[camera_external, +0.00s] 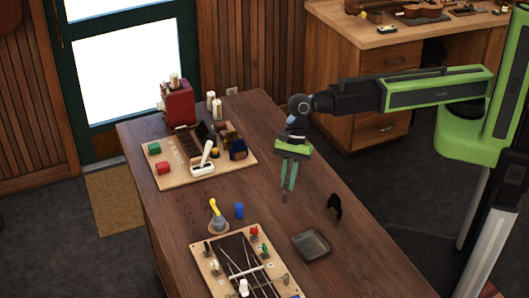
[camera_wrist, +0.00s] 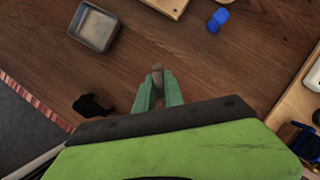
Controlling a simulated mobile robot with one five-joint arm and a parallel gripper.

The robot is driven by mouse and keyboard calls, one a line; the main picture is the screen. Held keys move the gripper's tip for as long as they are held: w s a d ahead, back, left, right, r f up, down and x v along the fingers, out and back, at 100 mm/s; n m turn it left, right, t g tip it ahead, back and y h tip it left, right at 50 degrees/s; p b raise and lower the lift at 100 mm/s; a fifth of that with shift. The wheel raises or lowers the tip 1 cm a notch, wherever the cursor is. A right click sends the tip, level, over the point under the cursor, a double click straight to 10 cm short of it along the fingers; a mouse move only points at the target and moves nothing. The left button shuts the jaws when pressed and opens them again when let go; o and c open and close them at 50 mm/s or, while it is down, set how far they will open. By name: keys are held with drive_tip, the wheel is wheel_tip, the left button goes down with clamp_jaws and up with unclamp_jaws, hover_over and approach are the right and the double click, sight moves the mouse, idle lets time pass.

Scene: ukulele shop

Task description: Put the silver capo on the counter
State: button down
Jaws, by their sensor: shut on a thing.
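My gripper (camera_external: 287,188) hangs pointing down over the brown wooden counter (camera_external: 275,150). Its green fingers are shut on a small grey piece, which looks like the silver capo (camera_external: 284,198). In the wrist view the capo (camera_wrist: 157,70) shows between the fingertips (camera_wrist: 158,82), and much of it is hidden by them. It appears to be above the counter surface; I cannot tell how high. A black capo-shaped thing (camera_external: 334,207) stands on the counter to the right of my gripper, and it also shows in the wrist view (camera_wrist: 92,106).
A grey square tray (camera_external: 328,252) lies near the front. A board with strings and pegs (camera_external: 209,271) is beside it. A blue piece (camera_external: 239,210) and a yellow-handled tool (camera_external: 215,212) stand to the left. A loaded wooden board (camera_external: 173,184) lies behind. The counter below my gripper is clear.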

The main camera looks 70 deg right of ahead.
wheel_tip(320, 180, down, 4)
drive_tip(key=b, duration=0.3)
drive_tip(key=shift+f+b, duration=0.15)
drive_tip(key=shift+b, duration=0.15)
drive_tip(key=shift+r, duration=0.3)
drive_tip(key=shift+f, duration=0.25)
drive_tip(key=c, duration=1.5)
unclamp_jaws()
drive_tip(key=shift+r, duration=0.1)
drive_tip(key=shift+o, duration=0.2)
drive_tip(key=p+v, duration=1.1)
drive_tip(key=v, duration=0.1)
drive_tip(key=shift+r, duration=0.15)
